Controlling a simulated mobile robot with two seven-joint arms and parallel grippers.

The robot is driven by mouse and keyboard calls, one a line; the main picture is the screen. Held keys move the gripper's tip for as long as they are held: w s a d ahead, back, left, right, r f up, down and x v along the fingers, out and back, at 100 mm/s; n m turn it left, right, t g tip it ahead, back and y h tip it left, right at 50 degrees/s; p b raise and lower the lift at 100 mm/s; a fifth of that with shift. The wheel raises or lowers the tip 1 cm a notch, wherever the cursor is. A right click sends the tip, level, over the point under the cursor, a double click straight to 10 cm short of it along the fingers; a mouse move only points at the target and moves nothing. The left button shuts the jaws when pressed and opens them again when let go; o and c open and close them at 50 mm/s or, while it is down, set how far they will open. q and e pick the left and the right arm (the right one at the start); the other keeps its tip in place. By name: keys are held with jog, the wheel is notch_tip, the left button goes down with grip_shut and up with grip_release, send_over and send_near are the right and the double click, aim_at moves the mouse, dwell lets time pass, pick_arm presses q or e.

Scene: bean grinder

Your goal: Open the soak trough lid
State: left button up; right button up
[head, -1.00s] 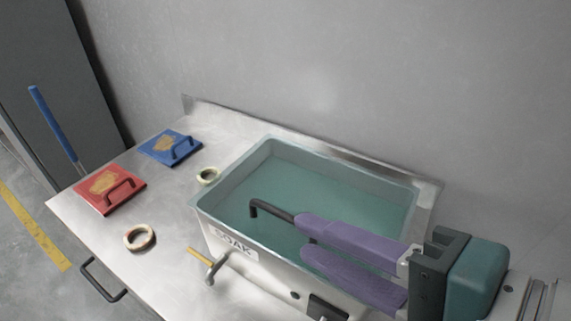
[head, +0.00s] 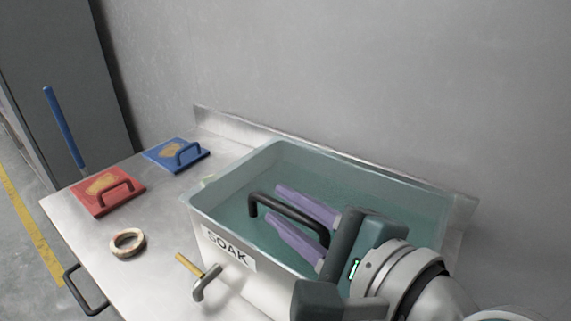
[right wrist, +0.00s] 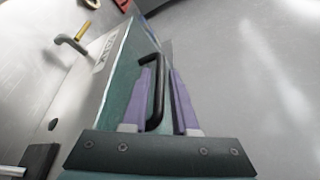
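The soak trough (head: 225,225) is a pale box with a SOAK label at the right of the table in the head view. Its top shows a teal, glassy surface inside a raised rim, which I take as the lid (head: 235,205). A black bar handle (head: 290,215) stands on it. My right gripper (head: 275,202) has two purple fingers, spread apart, over the trough. In the right wrist view the handle (right wrist: 157,90) lies between the fingers (right wrist: 160,66), closer to the left one. Whether either finger touches it is unclear. My left gripper is not in view.
A tap with a yellow lever (head: 190,265) sticks out of the trough's front. A red board (head: 90,205) and a blue board (head: 165,155), both with handles, and a tan ring (head: 127,242) lie on the metal table. A grey wall stands behind.

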jog(key=shift+w+a+f, duration=0.1)
jog(key=shift+w+a, duration=0.1)
jog(key=shift+w, duration=0.1)
grip_shut()
dwell(1.3)
